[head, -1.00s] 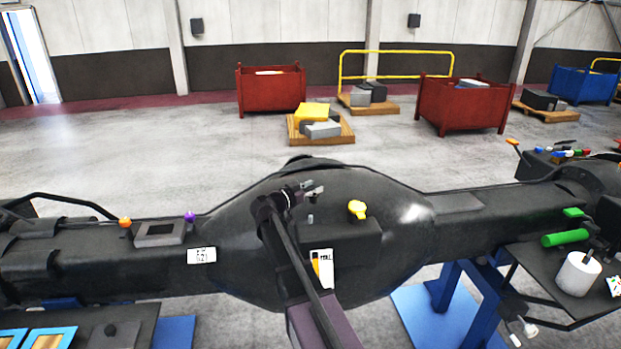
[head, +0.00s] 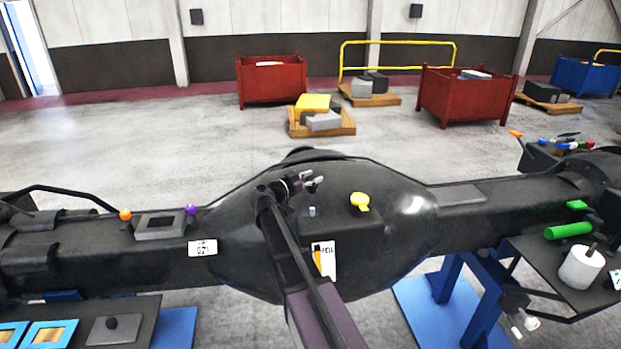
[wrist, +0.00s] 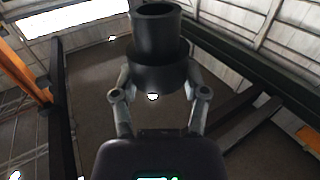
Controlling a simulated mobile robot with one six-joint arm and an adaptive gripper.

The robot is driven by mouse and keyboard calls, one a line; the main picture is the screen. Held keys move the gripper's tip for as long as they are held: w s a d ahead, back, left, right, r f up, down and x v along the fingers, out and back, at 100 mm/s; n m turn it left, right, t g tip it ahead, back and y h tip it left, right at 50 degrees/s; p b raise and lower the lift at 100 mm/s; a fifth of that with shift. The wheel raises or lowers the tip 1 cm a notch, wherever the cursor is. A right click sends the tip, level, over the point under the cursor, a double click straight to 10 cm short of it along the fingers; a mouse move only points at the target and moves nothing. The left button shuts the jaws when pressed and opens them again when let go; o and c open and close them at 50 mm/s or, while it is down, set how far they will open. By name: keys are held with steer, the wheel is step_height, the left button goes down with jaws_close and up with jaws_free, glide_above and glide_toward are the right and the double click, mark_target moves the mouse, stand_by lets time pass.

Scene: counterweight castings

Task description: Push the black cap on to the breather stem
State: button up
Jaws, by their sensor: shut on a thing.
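The black cap (wrist: 157,40) fills the top centre of the wrist view as a dark hollow cylinder with a wider collar below. My gripper (wrist: 158,85) is shut on it, one finger on each side of the collar. In the head view my gripper (head: 313,182) is over the middle of the dark axle housing. The cap cannot be made out there against the dark housing. The breather stem (head: 312,211) looks like a short grey stub standing on the housing, just below my gripper in the picture and apart from it. The stem does not show in the wrist view.
A yellow fitting (head: 359,202) stands right of the stem. A white label (head: 323,259) is on the housing's front. Orange (head: 125,214) and purple (head: 191,209) knobs and a grey frame (head: 160,226) are left. A green cylinder (head: 568,230) lies at the right.

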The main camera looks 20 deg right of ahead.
steer(key=b, duration=0.5)
glide_above(312, 209)
steer(key=shift+w+f, duration=0.1)
steer(key=shift+f, duration=2.55)
steer(key=shift+f+b, duration=1.8)
steer(key=o, duration=1)
steer(key=shift+v, duration=6)
